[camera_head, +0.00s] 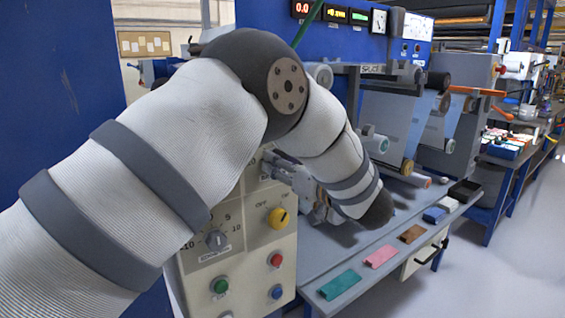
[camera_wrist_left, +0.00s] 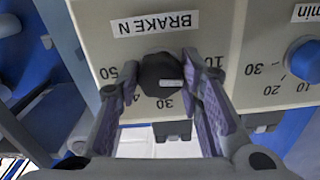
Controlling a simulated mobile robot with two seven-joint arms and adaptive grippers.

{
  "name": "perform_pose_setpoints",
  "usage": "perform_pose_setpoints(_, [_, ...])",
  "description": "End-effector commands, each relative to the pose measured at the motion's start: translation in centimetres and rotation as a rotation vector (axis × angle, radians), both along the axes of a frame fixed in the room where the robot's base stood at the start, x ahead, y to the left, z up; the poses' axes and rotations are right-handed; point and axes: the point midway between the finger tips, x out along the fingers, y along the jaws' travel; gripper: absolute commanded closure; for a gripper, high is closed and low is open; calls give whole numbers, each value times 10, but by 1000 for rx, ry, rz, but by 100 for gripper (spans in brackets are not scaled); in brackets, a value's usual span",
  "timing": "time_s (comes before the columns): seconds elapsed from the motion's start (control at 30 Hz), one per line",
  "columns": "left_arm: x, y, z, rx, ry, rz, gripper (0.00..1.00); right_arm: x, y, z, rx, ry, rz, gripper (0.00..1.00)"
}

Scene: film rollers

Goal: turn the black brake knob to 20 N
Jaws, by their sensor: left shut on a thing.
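The black brake knob (camera_wrist_left: 158,72) sits under the upside-down label "BRAKE N" on a cream panel in the left wrist view. My left gripper (camera_wrist_left: 162,64) is shut on it, one purple-padded finger on each side. The knob's white mark points right and slightly down in that view, toward the scale part behind the right finger. The numbers 50 and 30 show; 10 and 40 are partly covered, and 20 is hidden. In the head view my arm hides the knob, and my left gripper (camera_head: 317,206) shows only partly, beside the control panel. My right gripper is not in view.
A blue knob (camera_wrist_left: 303,60) with its own scale is close to the right in the wrist view. The control panel (camera_head: 245,255) carries a yellow switch (camera_head: 278,218) and several buttons. A grey bench (camera_head: 375,262) holds coloured pieces and a black tray (camera_head: 465,190). Film rollers stand behind.

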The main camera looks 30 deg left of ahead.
Motion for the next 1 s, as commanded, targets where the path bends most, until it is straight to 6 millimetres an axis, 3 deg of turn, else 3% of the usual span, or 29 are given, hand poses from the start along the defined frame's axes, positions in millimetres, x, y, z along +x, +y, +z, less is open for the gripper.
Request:
perform_pose_setpoints(0.6, [-1,0,-1,184,453,0,94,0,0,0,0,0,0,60])
perform_pose_setpoints(1.0, [-1,0,-2,248,610,-1,94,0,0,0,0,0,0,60])
